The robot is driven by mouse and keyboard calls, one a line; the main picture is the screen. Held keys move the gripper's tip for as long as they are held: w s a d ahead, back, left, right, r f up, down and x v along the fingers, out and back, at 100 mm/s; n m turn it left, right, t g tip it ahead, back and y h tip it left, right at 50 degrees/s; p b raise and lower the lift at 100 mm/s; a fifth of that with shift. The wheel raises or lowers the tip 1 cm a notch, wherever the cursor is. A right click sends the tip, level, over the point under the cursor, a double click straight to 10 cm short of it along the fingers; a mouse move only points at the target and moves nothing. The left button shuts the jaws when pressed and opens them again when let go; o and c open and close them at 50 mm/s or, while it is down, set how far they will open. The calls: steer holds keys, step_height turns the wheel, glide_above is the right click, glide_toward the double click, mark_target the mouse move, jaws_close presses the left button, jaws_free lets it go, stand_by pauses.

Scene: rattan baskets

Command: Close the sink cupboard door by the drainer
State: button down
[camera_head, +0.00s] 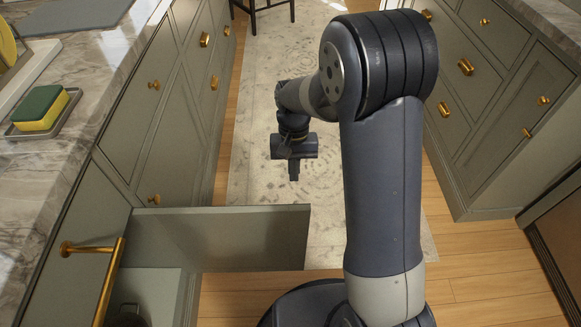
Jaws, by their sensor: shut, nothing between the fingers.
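The sink cupboard door (215,238) is a sage-green panel standing wide open. It sticks out to the right from the left cabinet run, over the floor. The open cupboard interior (155,292) shows below and in front of it, with a dark round object (128,317) partly cut off at the bottom edge. The drainer (12,60) is on the counter at the upper left, with a yellow plate in it, partly out of frame. My gripper (294,176) is shut and empty. It points down over the pale rug, past the door's far side and apart from it.
A marble counter (90,85) runs along the left, with a green and yellow sponge (41,108) on a tray. A brass rail (108,285) is at the lower left. Drawers with brass knobs (465,66) line the right. The rug (262,110) between is clear; a stool stands far back.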

steer(key=s+f, duration=0.1)
steer(key=f, duration=0.1)
steer(key=s+f+b, duration=0.1)
steer(key=s+f, duration=0.2)
steer(key=f, duration=0.1)
steer(key=shift+s+a+b, duration=0.15)
steer(key=shift+s+b, duration=0.15)
steer(key=shift+b, duration=0.05)
steer(key=shift+s, duration=0.45)
